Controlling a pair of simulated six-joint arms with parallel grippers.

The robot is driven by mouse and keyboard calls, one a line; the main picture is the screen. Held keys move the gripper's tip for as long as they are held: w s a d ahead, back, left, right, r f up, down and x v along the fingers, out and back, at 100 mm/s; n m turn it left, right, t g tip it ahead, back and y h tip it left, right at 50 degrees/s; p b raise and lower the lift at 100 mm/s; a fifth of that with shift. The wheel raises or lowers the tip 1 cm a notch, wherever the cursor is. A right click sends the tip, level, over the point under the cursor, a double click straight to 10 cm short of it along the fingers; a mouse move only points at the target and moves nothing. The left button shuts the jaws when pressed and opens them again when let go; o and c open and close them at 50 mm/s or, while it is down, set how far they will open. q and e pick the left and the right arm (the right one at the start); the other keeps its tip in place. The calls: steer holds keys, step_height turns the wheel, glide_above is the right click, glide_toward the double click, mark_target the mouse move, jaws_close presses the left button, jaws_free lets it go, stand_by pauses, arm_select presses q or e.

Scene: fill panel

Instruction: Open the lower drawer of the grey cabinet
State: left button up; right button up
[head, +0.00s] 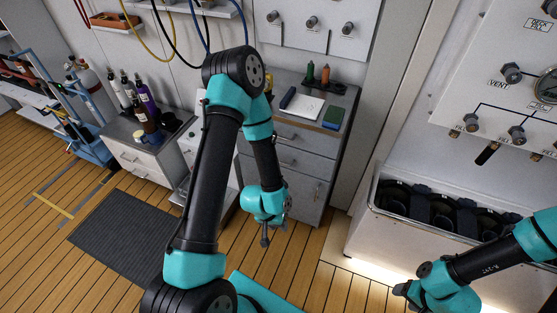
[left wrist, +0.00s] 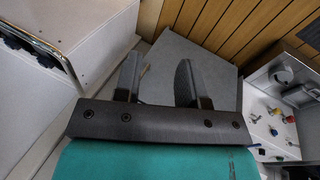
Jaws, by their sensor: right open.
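The grey cabinet (head: 314,170) stands against the back wall in the head view, with stacked drawer fronts and bar handles. My left arm covers its left part, and its lower fronts look shut. My left gripper (head: 266,238) hangs low in front of it, apparently clear of the handles. In the left wrist view my left gripper's fingers (left wrist: 158,82) stand apart with nothing between them, in front of a plain grey surface I cannot identify surely. My right gripper (head: 402,291) is open and empty at the lower right, away from the cabinet.
A second cabinet with bottles (head: 133,158) stands left. A bin with black items (head: 386,218) stands right under a valve panel (head: 500,105). A dark mat (head: 125,238) lies on open plank floor.

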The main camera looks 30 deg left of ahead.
arm_select(q)
steer(key=w+a+f+n+t, duration=0.1)
steer(key=w+a+n+t, duration=0.5)
steer(key=a, duration=0.4)
steer(key=w+a+f+n+t, duration=0.1)
steer(key=w+a+n+t, duration=0.5)
steer(key=a, duration=0.5)
steer(key=shift+w+n+t, duration=0.4)
steer(key=shift+n+t, duration=0.1)
steer(key=shift+t, duration=0.2)
steer(key=shift+f, duration=0.1)
steer(key=x, duration=1.7)
steer(key=shift+w+d, duration=0.15)
jaws_close()
